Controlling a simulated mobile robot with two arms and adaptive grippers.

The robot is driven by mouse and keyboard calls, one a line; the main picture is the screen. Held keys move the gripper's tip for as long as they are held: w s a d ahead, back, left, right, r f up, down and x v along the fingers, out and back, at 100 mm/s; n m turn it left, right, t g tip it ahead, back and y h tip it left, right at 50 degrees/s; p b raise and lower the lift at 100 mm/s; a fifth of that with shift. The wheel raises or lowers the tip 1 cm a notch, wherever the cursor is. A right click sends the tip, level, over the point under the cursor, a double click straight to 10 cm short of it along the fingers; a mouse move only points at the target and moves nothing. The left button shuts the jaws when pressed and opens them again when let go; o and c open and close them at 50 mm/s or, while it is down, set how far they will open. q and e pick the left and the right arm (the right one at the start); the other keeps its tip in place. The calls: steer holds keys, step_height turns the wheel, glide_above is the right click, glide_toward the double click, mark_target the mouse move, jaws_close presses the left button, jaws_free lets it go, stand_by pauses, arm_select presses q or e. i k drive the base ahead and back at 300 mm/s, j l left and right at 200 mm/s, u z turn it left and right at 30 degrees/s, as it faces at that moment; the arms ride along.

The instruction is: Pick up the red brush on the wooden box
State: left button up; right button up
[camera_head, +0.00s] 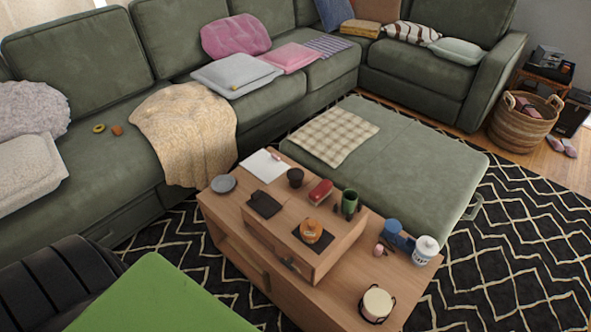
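A small red object with a dark lower edge, apparently the red brush (320,191), lies on top of the raised wooden box (276,230) on the low wooden table. It is near the box's far edge, between a dark cup and a green cup. It is small in this view, so its bristles cannot be made out. Neither of my grippers is in view.
Beside the brush stand a dark cup (295,178) and a green cup (349,202). An orange item (311,231) sits on a dark mat. A white jar (425,250) stands on the lower tabletop. A green ottoman (420,165) adjoins the table; patterned rug (510,240) lies right.

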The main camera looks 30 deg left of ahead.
mark_target(320, 191)
steer(key=u, duration=0.85)
